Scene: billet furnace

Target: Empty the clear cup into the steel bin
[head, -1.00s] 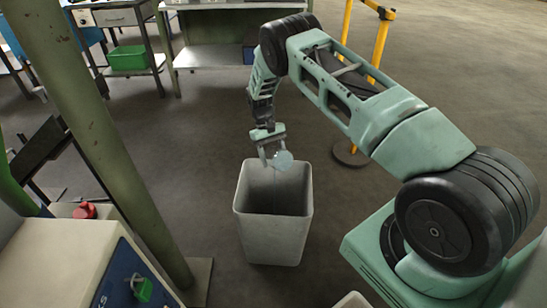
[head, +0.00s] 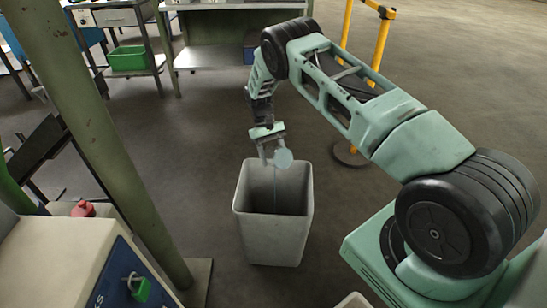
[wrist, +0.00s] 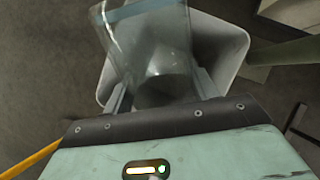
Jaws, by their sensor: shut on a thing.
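The clear cup (head: 284,158) is held over the steel bin in the head view, tipped well off upright. In the wrist view the see-through cup (wrist: 146,40) lies between the two fingers, with a pale blue band near its far end. My gripper (head: 271,151) is shut on the cup, above the bin's far part. The grey steel bin (head: 272,241) stands open on the floor; its rim (wrist: 239,42) shows behind the cup in the wrist view. A thin pale line runs down below the cup inside the bin, perhaps a falling stream. The bin's floor is hidden.
A yellow barrier post (head: 381,45) is behind my arm. Workbenches and a green crate (head: 127,58) are at the back. Floor around the bin is clear.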

